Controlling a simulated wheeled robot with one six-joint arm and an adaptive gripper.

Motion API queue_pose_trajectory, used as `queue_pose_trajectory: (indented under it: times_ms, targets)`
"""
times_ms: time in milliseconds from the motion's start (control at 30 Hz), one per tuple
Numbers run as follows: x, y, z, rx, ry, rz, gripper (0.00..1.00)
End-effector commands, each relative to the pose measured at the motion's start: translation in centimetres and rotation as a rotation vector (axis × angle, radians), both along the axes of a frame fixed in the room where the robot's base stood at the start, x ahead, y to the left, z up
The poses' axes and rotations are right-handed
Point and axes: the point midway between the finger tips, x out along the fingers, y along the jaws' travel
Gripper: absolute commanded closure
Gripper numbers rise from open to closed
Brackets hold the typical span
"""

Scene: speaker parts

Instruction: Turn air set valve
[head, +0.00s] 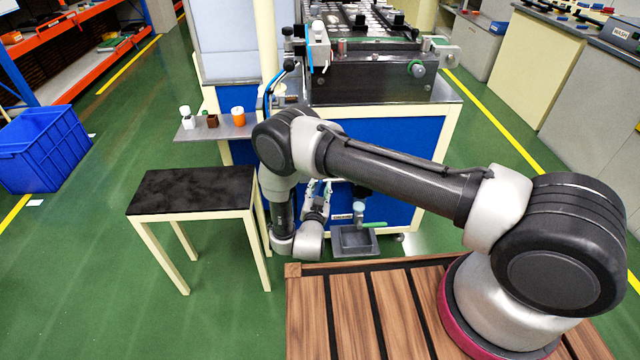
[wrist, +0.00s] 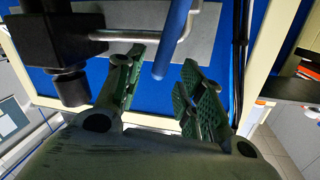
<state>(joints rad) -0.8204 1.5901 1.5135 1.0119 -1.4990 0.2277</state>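In the wrist view a blue bar-like handle (wrist: 175,38) hangs down across a bent metal pipe (wrist: 150,36). The pipe runs from a black block with a round knob (wrist: 62,45), which looks like the air set. My gripper (wrist: 162,62) is open, with green ribbed finger pads on either side of the handle's lower end. I cannot tell whether either pad touches the handle. In the head view my gripper (head: 319,190) is low in front of the machine's blue panel, partly hidden by my arm. The blue handle is not clear in that view.
A grey valve with a green lever (head: 374,225) stands over a grey tray (head: 356,250), right of my gripper. A black-topped table (head: 190,187) stands to the left. A small shelf (head: 222,132) holds several small items. A blue crate (head: 42,148) is far left.

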Motion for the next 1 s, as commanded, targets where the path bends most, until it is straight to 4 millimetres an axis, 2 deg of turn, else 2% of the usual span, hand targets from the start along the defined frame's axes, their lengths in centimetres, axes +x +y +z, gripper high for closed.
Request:
queue_pose_trajectory:
  times_ms: [100, 333, 500, 733, 767, 967, 1000]
  targets:
    - [-2.9, 0.7, 0.2, -0.002, 0.000, 0.004, 0.62]
    - [-7.0, 1.5, 0.3, -0.002, 0.001, 0.003, 0.62]
    - [-8.2, 1.6, 0.4, 0.000, 0.000, 0.001, 0.62]
    - [-8.3, 1.6, 0.4, 0.000, 0.000, 0.000, 0.62]
    - [-8.3, 1.6, 0.4, 0.000, 0.000, 0.000, 0.64]
    - [-7.5, 0.1, 0.5, 0.001, -0.001, -0.032, 1.00]
    - [-7.1, -0.4, 0.5, 0.001, -0.002, -0.045, 1.00]
